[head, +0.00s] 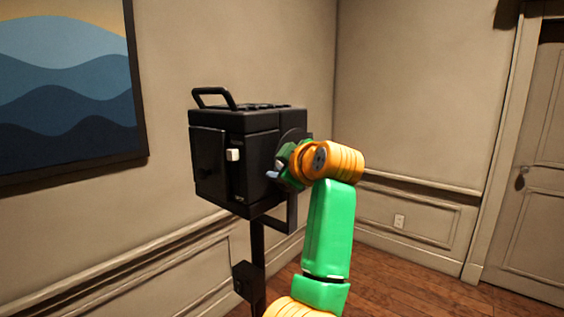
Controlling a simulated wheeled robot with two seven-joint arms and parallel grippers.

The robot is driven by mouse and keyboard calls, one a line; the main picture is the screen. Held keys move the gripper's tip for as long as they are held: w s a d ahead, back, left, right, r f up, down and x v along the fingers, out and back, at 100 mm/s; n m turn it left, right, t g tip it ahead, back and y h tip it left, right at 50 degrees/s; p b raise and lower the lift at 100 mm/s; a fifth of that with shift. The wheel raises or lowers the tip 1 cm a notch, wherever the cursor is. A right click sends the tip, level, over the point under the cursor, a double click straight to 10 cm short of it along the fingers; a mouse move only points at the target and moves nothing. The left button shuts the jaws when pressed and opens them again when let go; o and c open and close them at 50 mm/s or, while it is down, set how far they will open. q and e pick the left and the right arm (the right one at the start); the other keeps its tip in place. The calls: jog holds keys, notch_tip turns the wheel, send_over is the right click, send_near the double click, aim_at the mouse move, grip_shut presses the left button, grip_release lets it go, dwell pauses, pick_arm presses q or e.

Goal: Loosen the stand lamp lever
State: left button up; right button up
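The stand lamp (235,122) is a black boxy head on a thin black pole (258,250), with a handle on top and a small white knob (233,155) on its near face. A dark round disc shows on its right side, at the bracket. The fingers are too small and covered to read.
A black box (247,282) sits on the pole below the head. Panelled walls stand behind, with a framed wave picture (70,90) at left and a door (535,165) at right. Wooden floor (400,285) is clear at lower right.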

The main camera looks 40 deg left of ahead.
pick_arm(q)
jog(key=shift+d, duration=0.1)
grip_shut()
dwell(1.2)
